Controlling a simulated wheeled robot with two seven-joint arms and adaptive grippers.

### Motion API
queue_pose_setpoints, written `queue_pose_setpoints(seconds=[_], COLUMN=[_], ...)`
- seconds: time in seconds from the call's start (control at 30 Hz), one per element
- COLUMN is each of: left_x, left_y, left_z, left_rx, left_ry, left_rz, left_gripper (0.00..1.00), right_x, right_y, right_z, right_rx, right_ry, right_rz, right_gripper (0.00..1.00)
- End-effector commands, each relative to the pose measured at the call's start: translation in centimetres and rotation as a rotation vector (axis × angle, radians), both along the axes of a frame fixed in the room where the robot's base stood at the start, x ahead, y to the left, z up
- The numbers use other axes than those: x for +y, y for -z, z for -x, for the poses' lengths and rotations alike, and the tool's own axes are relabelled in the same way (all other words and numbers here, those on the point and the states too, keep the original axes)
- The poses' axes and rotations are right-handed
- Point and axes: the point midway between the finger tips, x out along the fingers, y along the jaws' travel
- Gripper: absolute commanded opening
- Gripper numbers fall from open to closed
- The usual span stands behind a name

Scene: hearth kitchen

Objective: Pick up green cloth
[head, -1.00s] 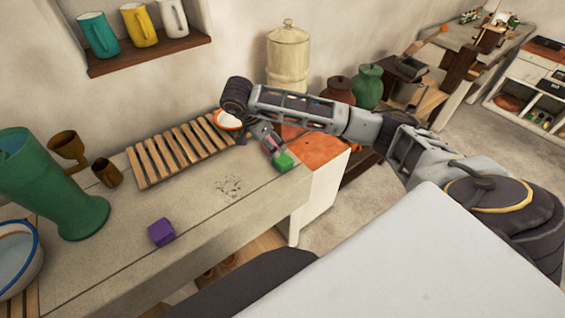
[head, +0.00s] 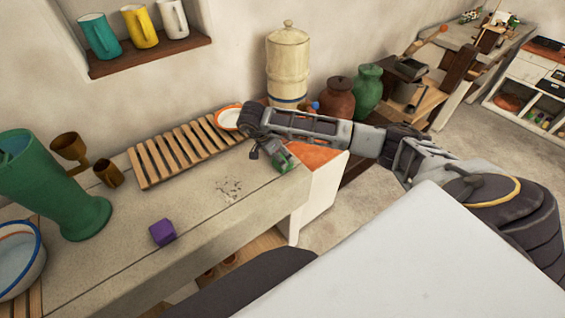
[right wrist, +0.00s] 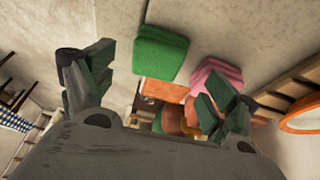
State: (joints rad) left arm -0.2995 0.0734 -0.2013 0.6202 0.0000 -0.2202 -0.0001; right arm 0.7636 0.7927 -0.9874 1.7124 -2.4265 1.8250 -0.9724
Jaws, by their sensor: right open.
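The green cloth (head: 284,162) lies at the right end of the stone counter, near its edge, partly covered by my right gripper in the head view. In the right wrist view the green cloth (right wrist: 160,52) is a folded ribbed block at the top centre, just beyond the gap between the fingers. My right gripper (head: 270,152) is over that end of the counter; its fingers (right wrist: 157,78) are spread with nothing between them. A pink cloth (right wrist: 217,78) lies beside the green one, near the right finger. My left gripper is not in view.
A slatted wooden rack (head: 180,152) and an orange-rimmed white dish (head: 228,118) lie behind the gripper. The counter (head: 215,200) between is clear.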

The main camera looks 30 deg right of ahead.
Motion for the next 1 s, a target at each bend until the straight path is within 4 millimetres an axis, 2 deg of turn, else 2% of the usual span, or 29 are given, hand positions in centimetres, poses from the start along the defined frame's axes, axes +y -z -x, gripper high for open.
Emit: queue_pose_setpoints(seconds=[0.53,1.0], left_x=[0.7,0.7], left_y=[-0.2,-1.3], left_z=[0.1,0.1], left_rx=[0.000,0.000], left_ry=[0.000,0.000], left_rz=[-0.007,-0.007], left_gripper=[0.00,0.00], right_x=[-0.3,-2.0], right_y=[0.6,4.3], right_z=[0.0,0.1], right_rx=[0.002,0.001], right_ry=[0.001,0.000], right_rz=[0.000,-0.001], right_gripper=[0.88,0.88])
